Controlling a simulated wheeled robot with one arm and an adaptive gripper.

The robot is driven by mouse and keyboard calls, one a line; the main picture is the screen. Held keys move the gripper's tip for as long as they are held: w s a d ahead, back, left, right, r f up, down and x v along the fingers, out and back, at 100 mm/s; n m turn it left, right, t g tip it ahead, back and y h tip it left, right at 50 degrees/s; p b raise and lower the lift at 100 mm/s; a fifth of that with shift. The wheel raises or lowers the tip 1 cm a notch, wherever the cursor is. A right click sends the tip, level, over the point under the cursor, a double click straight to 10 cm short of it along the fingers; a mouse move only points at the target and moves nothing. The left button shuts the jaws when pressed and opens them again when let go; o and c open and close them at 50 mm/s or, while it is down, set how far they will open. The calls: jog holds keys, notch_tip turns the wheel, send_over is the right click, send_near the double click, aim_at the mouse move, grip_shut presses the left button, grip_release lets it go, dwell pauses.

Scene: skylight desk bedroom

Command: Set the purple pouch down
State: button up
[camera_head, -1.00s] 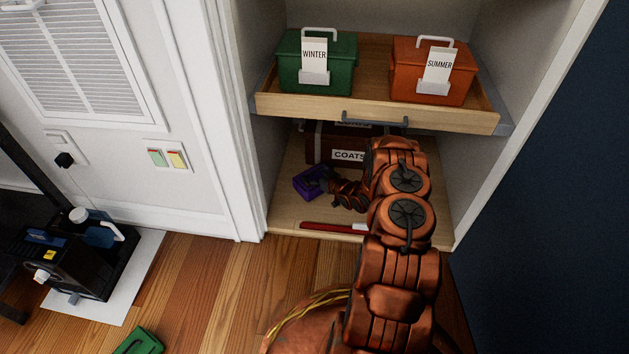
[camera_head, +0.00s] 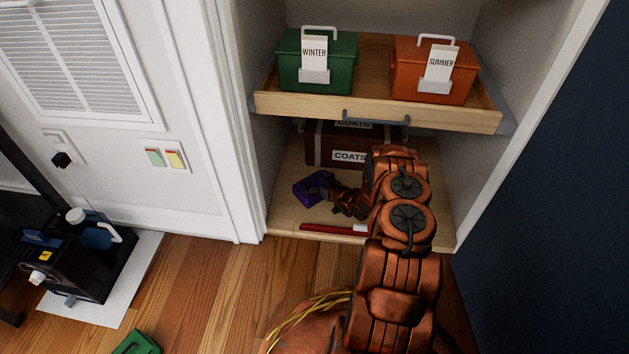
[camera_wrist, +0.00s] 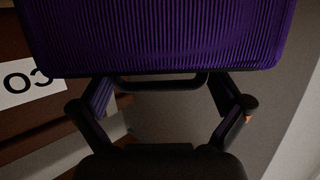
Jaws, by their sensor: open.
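The purple pouch (camera_head: 308,190) is at the left side of the lower cupboard shelf (camera_head: 287,217), in front of the brown coats box (camera_head: 322,147). In the wrist view the ribbed purple pouch (camera_wrist: 160,35) fills the top of the picture, very near the camera. My gripper (camera_head: 326,186) is at the pouch's right side in the head view. In the wrist view my gripper (camera_wrist: 165,88) has its two fingers spread apart, and their tips reach the pouch's near edge. I cannot tell whether they touch it, or whether the pouch rests fully on the shelf.
A red bar with a white end (camera_head: 330,229) lies along the shelf's front edge. Above, a pulled-out drawer (camera_head: 375,115) holds a green winter box (camera_head: 290,65) and an orange summer box (camera_head: 405,75). The cupboard's left wall (camera_head: 268,150) is close to the pouch.

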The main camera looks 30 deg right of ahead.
jog(key=shift+r, duration=0.2)
jog(key=p+v, duration=0.3)
jog(key=v, duration=0.4)
jog(key=shift+s, duration=0.25)
